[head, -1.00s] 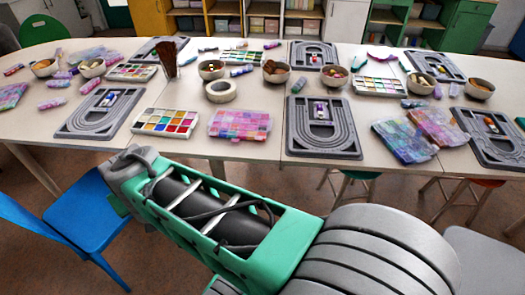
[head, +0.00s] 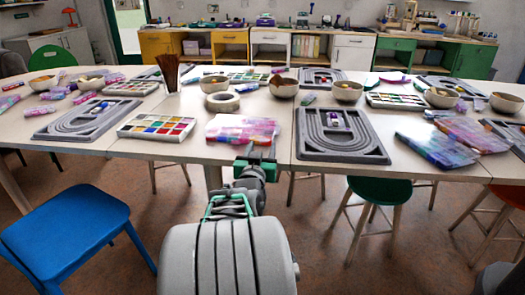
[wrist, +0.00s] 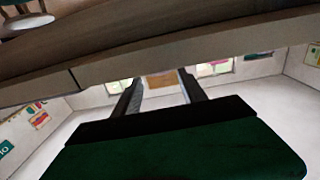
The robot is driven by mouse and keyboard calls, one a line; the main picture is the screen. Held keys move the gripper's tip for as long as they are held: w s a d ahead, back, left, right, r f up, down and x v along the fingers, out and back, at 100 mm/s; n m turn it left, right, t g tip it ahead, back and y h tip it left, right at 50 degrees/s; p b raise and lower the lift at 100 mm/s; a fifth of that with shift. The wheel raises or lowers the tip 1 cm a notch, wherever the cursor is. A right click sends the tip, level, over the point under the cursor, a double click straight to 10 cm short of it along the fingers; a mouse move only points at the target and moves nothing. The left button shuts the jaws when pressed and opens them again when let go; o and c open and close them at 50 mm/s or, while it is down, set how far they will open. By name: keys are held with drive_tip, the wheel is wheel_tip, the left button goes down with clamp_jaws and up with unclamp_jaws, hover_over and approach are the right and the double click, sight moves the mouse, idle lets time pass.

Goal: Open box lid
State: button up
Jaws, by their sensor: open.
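A flat translucent pink and purple bead box (head: 228,128) lies on the white table just beyond my gripper; its lid looks shut. A blue-purple box (head: 430,148) and a pink-purple box (head: 472,134) lie to the right, also flat. My gripper (head: 256,155) is at the table's front edge, in front of the nearest box and apart from it as far as I can tell. In the wrist view, its two dark fingers (wrist: 160,80) stand apart with nothing between them. No box shows in the wrist view.
The table edge (wrist: 180,55) crosses the top of the wrist view. A paint palette (head: 157,127) lies left of the nearest box, a grey bead board (head: 372,150) right. A tape roll (head: 222,102) and bowls stand behind. A blue chair (head: 70,225) and green stool (head: 378,190) stand in front.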

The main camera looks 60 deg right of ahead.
drive_tip(key=shift+x, duration=1.1)
clamp_jaws()
drive_tip(key=shift+a, duration=0.1)
idle(0.5)
